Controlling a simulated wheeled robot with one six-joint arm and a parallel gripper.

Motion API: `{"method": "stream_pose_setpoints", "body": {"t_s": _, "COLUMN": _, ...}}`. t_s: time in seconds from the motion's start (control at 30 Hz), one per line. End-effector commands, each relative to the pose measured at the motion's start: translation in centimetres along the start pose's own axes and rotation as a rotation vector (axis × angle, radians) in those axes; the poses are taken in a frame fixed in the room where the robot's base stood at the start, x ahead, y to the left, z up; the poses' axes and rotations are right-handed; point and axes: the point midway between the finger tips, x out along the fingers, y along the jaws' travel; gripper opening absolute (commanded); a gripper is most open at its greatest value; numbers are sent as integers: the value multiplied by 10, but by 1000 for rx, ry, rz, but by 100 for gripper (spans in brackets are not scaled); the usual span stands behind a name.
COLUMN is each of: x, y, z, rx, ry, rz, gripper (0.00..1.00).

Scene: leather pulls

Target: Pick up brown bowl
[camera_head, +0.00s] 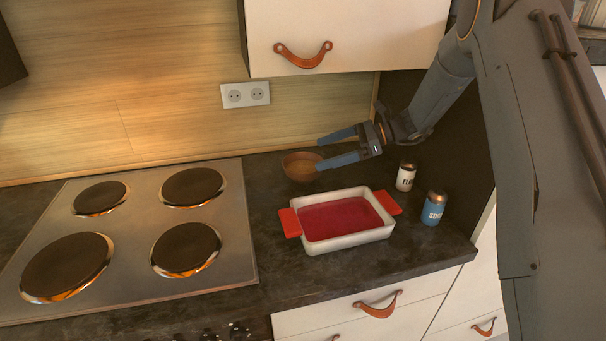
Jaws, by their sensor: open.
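The brown bowl (299,168) stands upright on the dark counter, near the wooden back wall and to the right of the stove. My gripper (318,154) comes in from the right, with its two blue-grey fingers apart and pointing left. The fingertips are at the bowl's right side, and the nearer fingertip overlaps the bowl's right rim in the picture. I cannot tell whether a finger touches the bowl. Nothing is held between the fingers.
A white baking dish (343,239) with red handles stands in front of the bowl. A white can (405,177) and a blue can (433,208) stand to the right. The stove (145,290) is left. A cabinet (345,25) hangs above.

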Motion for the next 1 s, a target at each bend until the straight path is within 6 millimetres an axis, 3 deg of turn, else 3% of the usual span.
{"method": "stream_pose_setpoints", "body": {"t_s": 0.4, "x": 18, "y": -12, "z": -40, "rx": 0, "ry": 0, "rz": 1, "gripper": 100}}
{"method": "stream_pose_setpoints", "body": {"t_s": 0.57, "x": 24, "y": -12, "z": -42, "rx": 0, "ry": 0, "rz": 3, "gripper": 100}}
{"method": "stream_pose_setpoints", "body": {"t_s": 1.0, "x": 65, "y": -11, "z": -40, "rx": -1, "ry": 0, "rz": 5, "gripper": 100}}
